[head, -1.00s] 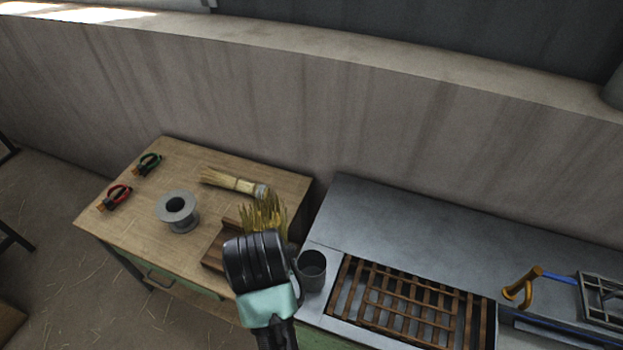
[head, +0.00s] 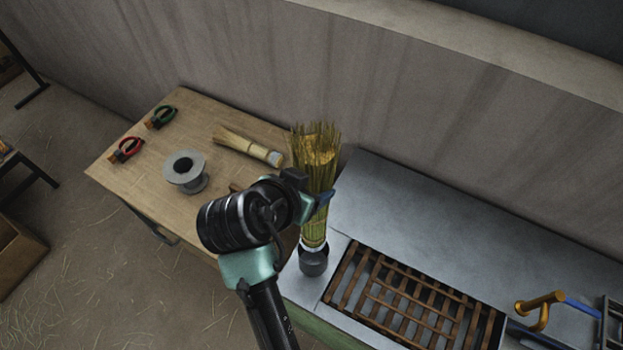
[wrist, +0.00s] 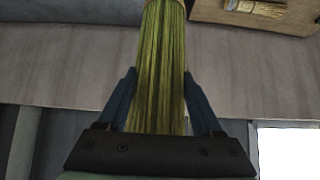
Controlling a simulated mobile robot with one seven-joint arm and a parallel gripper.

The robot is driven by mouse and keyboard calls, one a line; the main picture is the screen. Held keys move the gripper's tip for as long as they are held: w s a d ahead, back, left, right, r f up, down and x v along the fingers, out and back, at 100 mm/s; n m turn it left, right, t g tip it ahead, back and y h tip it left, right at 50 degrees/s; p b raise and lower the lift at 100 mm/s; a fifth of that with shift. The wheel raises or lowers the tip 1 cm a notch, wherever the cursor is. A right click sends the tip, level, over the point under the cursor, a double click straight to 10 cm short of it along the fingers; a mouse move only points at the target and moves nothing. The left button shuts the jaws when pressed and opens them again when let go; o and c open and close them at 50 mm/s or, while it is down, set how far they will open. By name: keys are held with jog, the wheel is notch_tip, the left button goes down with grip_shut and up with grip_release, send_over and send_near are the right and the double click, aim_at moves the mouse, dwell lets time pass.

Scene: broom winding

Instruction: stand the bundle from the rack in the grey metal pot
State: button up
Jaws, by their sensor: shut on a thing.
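The straw bundle (head: 316,180) stands upright over the grey metal pot (head: 314,262), its bristles up and its pale bound end down at the pot's mouth. I cannot tell whether that end is inside the pot or just above it. My gripper (head: 322,198) is shut on the bundle around its middle. In the wrist view the bundle (wrist: 162,65) runs between the two blue fingers (wrist: 160,95).

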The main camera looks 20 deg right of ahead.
jog(key=shift+d+f, duration=0.1)
jog(key=shift+f, duration=0.5)
notch_tip(320, 180, down, 3)
jog(key=b, duration=0.2)
jog(key=shift+r+b, duration=0.2)
jog(key=shift+b, duration=0.2)
notch_tip(320, 180, down, 2)
jog(key=shift+b, duration=0.7)
notch_tip(320, 180, down, 7)
jog(key=b, duration=0.5)
jog(key=o, duration=1.5)
jog(key=shift+c, duration=0.2)
jog(key=shift+r, duration=0.1)
jog(key=b+v, duration=0.2)
jog(key=v, duration=1.1)
jog(key=shift+b, duration=0.4)
